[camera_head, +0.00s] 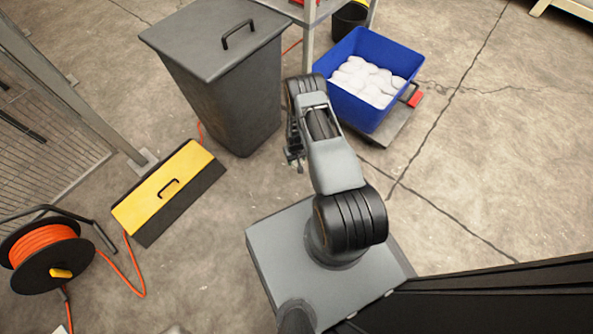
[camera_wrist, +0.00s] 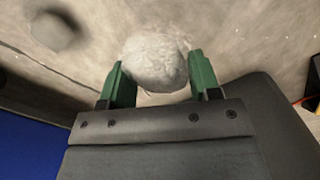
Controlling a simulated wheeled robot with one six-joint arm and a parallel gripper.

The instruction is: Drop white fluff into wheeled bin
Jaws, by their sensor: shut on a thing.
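A ball of white fluff (camera_wrist: 153,60) sits between the two green fingers of my gripper (camera_wrist: 157,75) in the wrist view, held above the concrete floor. In the head view my gripper (camera_head: 294,155) is small and partly hidden by my arm, and the fluff in it cannot be made out. It is between a tall grey bin (camera_head: 235,100) and a blue tub (camera_head: 345,101). The grey bin's lid (camera_head: 215,35) is shut. More white fluff (camera_head: 366,80) lies in the open blue tub, which stands on a low platform (camera_head: 398,128). No wheels are clearly visible.
A yellow and black box (camera_head: 168,190) lies left of my base. A cable reel (camera_head: 45,252) with orange cable stands at lower left. A metal frame and mesh (camera_head: 40,150) border the left. A dark bucket (camera_head: 349,20) is behind the tub. Floor at right is clear.

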